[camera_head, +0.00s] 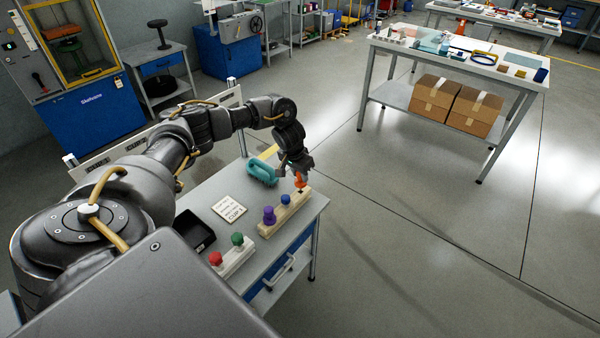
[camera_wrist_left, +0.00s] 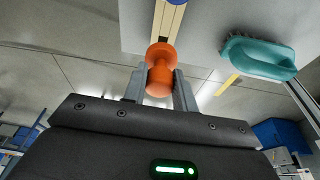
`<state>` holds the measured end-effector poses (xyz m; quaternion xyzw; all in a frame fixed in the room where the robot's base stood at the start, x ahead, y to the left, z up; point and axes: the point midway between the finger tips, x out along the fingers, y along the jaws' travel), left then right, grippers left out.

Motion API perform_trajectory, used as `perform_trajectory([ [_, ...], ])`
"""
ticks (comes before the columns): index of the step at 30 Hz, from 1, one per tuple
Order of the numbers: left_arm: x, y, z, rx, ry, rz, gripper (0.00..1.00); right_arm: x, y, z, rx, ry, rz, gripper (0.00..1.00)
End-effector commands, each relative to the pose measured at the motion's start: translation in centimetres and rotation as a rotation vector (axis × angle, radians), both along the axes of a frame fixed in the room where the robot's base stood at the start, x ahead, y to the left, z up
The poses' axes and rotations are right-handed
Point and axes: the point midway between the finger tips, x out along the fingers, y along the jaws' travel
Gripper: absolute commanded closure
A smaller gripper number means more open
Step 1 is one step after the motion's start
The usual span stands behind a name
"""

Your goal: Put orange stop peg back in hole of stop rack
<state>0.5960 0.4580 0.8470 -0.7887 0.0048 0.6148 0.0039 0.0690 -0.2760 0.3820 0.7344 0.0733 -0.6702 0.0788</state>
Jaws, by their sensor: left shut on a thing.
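The orange stop peg (camera_head: 300,181) is held by my left gripper (camera_head: 299,172) at the far end of the stop rack. The peg also shows in the left wrist view (camera_wrist_left: 160,68), clamped between the two fingers (camera_wrist_left: 160,88). The wooden stop rack (camera_head: 287,213) lies on the workbench with a purple peg (camera_head: 269,215) and a blue peg (camera_head: 286,200) standing in it. The rack's end shows behind the peg in the left wrist view (camera_wrist_left: 166,30). I cannot tell whether the peg's lower end is inside a hole. My right gripper is out of view.
A teal brush (camera_head: 262,172) lies just left of the gripper. A label card (camera_head: 230,208), a black tray (camera_head: 193,232) and a pale block with a red knob (camera_head: 215,258) and a green knob (camera_head: 237,239) sit on the bench. The floor to the right is clear.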

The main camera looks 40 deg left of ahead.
Motion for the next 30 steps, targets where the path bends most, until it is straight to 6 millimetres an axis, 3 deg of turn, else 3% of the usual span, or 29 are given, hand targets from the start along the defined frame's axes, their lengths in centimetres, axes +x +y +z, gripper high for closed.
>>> perform_trajectory([
  [30, 0.0, 0.0, -2.5, 0.0, 0.0, 0.001, 0.92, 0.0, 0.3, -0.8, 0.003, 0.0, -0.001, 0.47],
])
